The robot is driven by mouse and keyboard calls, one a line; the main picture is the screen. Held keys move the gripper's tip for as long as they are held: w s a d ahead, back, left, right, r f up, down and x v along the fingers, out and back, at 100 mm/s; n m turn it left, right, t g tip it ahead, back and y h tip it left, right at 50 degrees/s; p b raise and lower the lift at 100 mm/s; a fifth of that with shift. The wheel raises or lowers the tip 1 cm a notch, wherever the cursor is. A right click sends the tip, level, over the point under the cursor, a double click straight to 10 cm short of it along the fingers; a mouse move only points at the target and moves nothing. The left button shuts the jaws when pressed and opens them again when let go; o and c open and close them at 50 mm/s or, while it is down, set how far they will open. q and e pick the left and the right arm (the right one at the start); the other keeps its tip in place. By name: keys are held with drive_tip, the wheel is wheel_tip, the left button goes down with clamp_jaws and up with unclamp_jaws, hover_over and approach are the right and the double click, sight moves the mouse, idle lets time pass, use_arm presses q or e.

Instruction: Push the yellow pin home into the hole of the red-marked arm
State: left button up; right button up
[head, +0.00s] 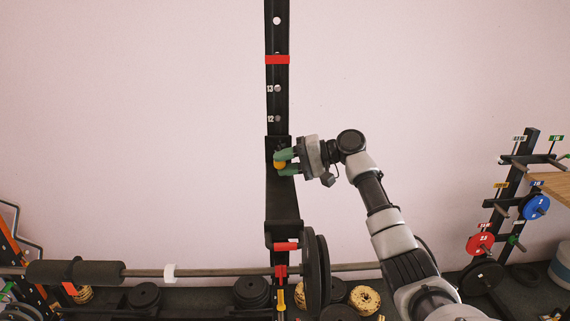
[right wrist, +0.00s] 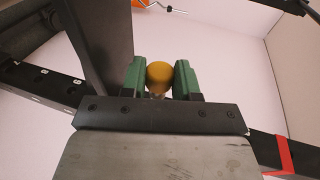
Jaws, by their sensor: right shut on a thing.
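The yellow pin's round knob (head: 280,164) is at the black upright, near the top of a black arm (head: 282,205) that carries a red mark (head: 286,246) at its lower end. My right gripper (head: 287,162) comes from the right and is shut on the knob. In the right wrist view the knob (right wrist: 160,77) sits between the green fingers of my right gripper (right wrist: 160,80). The pin's shaft and the hole are hidden, so I cannot tell how deep the pin sits. My left gripper is not in view.
The black upright (head: 277,100) has numbered holes and a red band (head: 277,59). A barbell (head: 220,272) with a dark plate (head: 316,275) crosses below. A rack of coloured weight plates (head: 480,243) stands at the right. The wall area at the left is clear.

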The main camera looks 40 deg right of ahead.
drive_tip(key=shift+w+d, duration=0.15)
drive_tip(key=shift+w, duration=0.05)
drive_tip(key=shift+w+d, duration=0.15)
drive_tip(key=shift+w, duration=0.15)
drive_tip(key=shift+w+d, duration=0.5)
drive_tip(key=shift+w, duration=0.3)
drive_tip(key=shift+w+d, duration=0.35)
drive_tip(key=shift+w, duration=0.2)
drive_tip(key=shift+w+d, duration=0.25)
drive_tip(key=shift+w, duration=0.2)
drive_tip(key=o, duration=1.1)
